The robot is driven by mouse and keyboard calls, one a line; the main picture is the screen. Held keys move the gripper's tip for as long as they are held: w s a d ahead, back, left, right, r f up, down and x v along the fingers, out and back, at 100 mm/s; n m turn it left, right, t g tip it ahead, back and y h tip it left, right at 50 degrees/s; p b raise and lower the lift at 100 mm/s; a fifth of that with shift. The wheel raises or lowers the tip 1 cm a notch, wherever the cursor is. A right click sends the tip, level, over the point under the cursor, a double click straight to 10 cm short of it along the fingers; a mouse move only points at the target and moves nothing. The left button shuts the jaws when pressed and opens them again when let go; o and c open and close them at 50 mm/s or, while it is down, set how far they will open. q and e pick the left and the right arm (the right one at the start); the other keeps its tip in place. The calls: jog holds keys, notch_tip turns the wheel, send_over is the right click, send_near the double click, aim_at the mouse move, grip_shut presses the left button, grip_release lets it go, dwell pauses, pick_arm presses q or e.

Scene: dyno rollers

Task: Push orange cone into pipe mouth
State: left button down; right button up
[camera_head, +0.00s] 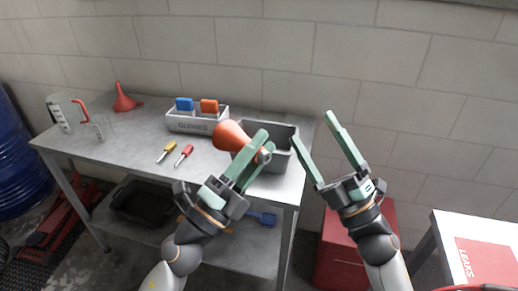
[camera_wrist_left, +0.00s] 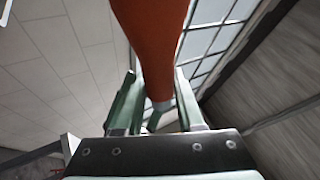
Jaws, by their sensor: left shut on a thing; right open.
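The orange cone (camera_head: 229,136) is held by my left gripper (camera_head: 256,153), above the right part of the metal bench. Its wide end points up and left in the head view, and its narrow end is between the green fingers. My right gripper (camera_head: 343,137) is open and empty, raised to the right of the bench in front of the wall. I cannot make out a pipe mouth in either view.
A red cabinet (camera_head: 340,257) and a side table (camera_head: 449,232) stand right.

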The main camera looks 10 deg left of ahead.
jog(key=d+r+m+t, duration=0.1)
jog(key=d+r, duration=0.8)
jog(key=r, duration=0.3)
jog(key=m+g+h, duration=0.4)
jog(key=m+g, duration=0.4)
jog(key=m, duration=1.4)
send_near(262, 156)
jog(key=shift+w+f+x, duration=0.1)
jog(key=shift+f+x, duration=0.05)
jog(key=shift+x, duration=1.55)
jog(key=shift+w+f+x, duration=0.15)
jog(key=shift+x, duration=1.55)
jog(key=shift+w+f+x, duration=0.1)
jog(key=shift+f+x, duration=0.05)
jog(key=shift+x, duration=1.55)
jog(key=shift+d, duration=0.2)
jog(key=shift+h, duration=0.3)
jog(key=c, duration=1.3)
jog(key=o, duration=1.3)
